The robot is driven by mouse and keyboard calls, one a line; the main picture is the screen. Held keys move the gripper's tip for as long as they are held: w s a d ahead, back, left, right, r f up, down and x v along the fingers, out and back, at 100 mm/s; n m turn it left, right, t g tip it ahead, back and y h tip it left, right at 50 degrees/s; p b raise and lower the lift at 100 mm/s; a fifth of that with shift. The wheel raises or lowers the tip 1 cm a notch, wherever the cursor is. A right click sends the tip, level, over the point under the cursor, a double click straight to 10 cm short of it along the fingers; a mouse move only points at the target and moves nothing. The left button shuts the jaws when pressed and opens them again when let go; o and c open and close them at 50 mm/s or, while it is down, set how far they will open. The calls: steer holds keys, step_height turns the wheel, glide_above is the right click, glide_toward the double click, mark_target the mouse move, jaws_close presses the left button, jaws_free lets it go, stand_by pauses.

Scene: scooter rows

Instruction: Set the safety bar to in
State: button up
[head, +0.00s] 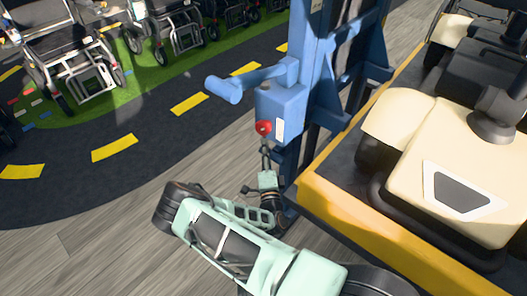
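A blue upright machine stands at the centre with a blue box (283,112) on its side. A thick blue bar (245,82) juts left from it and ends in a round grip; it may be the safety bar, but I cannot be sure. A red knob (263,128) sits on the box's lower left corner. My gripper (265,143) points up just below the red knob, its thin dark fingers close to it. I cannot tell whether they touch or grip the knob. My pale green arm fills the lower middle and hides the floor behind it.
A yellow-edged platform (365,235) carries cream scooters (445,165) at the right, close to my arm. Wheelchairs (75,60) stand on green flooring at upper left. A dark track with yellow dashes (115,148) and grey wood floor (110,235) lie open at left.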

steer(key=shift+o, duration=1.2)
steer(key=shift+f, duration=0.1)
steer(key=s+f, duration=0.1)
steer(key=s, duration=0.6)
steer(key=shift+s, duration=0.25)
steer(key=shift+s, duration=0.1)
